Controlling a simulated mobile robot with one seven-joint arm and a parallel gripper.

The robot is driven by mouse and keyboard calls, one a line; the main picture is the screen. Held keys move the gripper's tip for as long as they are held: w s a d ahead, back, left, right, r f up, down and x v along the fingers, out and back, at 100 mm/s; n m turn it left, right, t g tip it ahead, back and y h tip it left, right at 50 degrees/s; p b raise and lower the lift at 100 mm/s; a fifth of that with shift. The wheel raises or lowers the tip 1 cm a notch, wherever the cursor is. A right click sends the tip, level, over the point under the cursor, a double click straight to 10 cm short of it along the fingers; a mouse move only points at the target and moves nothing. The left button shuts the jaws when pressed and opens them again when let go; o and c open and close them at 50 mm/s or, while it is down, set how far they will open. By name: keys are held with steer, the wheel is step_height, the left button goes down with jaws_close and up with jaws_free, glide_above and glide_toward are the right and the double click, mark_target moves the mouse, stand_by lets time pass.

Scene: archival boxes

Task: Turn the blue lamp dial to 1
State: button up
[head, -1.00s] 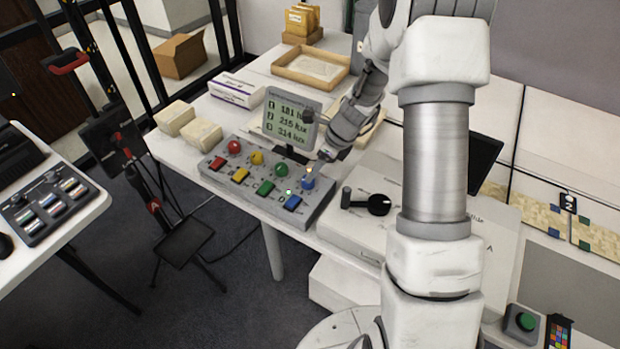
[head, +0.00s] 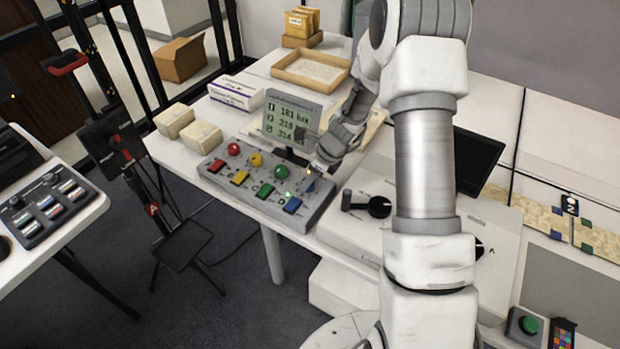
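The grey control panel (head: 250,208) lies on the white table, with red, yellow, green and blue dials in a row and a coloured button in front of each. The blue dial (head: 311,186) is at the panel's right end, mostly hidden behind my gripper. The blue button (head: 292,205) sits in front of it, and a small green light glows beside it. My gripper (head: 314,168) is at the blue dial, reaching down from the right. Its fingers are too small and covered to tell whether they touch or grip the dial. The dial's setting is not readable.
A lux display (head: 288,118) stands just behind the panel, close to my gripper. A black-handled lever (head: 368,204) is on the white case to the right. Two pale blocks (head: 195,137) and a wooden tray (head: 311,68) lie on the table. A dark screen (head: 478,160) stands at right.

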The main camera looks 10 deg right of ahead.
jaws_close()
steer(key=shift+n, duration=0.4)
steer(key=n+g, duration=0.1)
steer(key=n, duration=0.1)
steer(key=n+y+p, duration=0.1)
steer(key=n, duration=0.1)
steer(key=shift+w+d+n+g, duration=0.1)
steer(key=shift+w+n+g, duration=0.05)
steer(key=shift+n+g, duration=0.25)
steer(key=n+g, duration=0.2)
steer(key=n, duration=0.3)
steer(key=shift+w, duration=0.15)
steer(key=n+g, duration=0.1)
steer(key=n, duration=0.2)
steer(key=n+g+h+b, duration=0.1)
steer(key=n, duration=0.2)
steer(key=shift+w+n, duration=0.15)
steer(key=shift+n, duration=0.25)
steer(key=n+h, duration=0.1)
steer(key=n, duration=0.1)
steer(key=n+g, duration=0.1)
steer(key=n, duration=0.1)
steer(key=n+h, duration=0.1)
steer(key=n, duration=0.1)
steer(key=shift+a+g+h+b, duration=0.25)
steer(key=shift+g+h+b, duration=0.05)
steer(key=shift+n, duration=0.4)
